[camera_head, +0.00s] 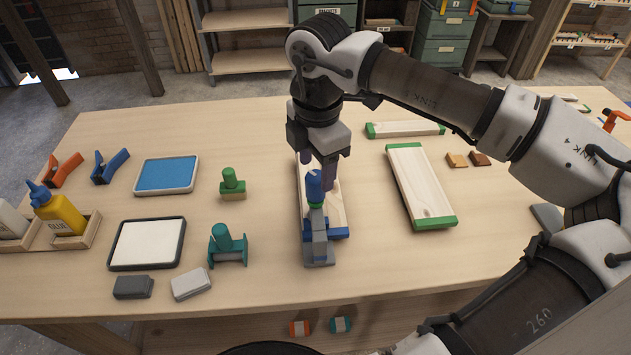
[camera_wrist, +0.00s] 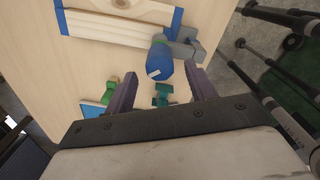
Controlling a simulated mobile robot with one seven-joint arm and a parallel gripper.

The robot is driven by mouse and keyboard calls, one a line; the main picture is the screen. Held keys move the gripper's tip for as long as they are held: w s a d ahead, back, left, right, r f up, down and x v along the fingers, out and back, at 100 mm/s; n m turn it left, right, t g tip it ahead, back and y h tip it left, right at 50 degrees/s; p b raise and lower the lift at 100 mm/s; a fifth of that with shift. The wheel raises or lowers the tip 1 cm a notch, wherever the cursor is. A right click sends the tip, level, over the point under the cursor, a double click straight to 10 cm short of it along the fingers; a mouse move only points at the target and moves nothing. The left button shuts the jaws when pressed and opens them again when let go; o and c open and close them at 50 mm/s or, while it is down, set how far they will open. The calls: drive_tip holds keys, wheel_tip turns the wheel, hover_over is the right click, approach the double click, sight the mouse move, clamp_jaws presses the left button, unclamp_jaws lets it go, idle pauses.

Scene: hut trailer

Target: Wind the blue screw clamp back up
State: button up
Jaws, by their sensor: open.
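The blue screw clamp has a blue handle (camera_head: 315,187) standing upright and a grey body (camera_head: 319,248) at the front end of a wooden board (camera_head: 335,205) with blue ends. The handle also shows in the wrist view (camera_wrist: 160,62), with the grey part beside it. My gripper (camera_head: 318,176) points down over the clamp with its purple fingers apart. In the wrist view my gripper (camera_wrist: 161,76) is open, with the handle lined up between the fingertips and a visible gap on either side. The clamp's lower jaw is hard to make out.
Blue (camera_head: 167,175) and white (camera_head: 147,244) trays lie farther left. A green-ended board (camera_head: 421,187) lies to the right. The table's front edge is close to the clamp.

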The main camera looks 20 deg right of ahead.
sight(316, 176)
drive_tip(key=shift+f+b, duration=0.5)
drive_tip(key=shift+f, duration=1.5)
drive_tip(key=c, duration=1)
drive_tip(key=shift+f+n+b, duration=0.15)
drive_tip(key=shift+n+b, duration=0.25)
drive_tip(key=shift+b, duration=0.25)
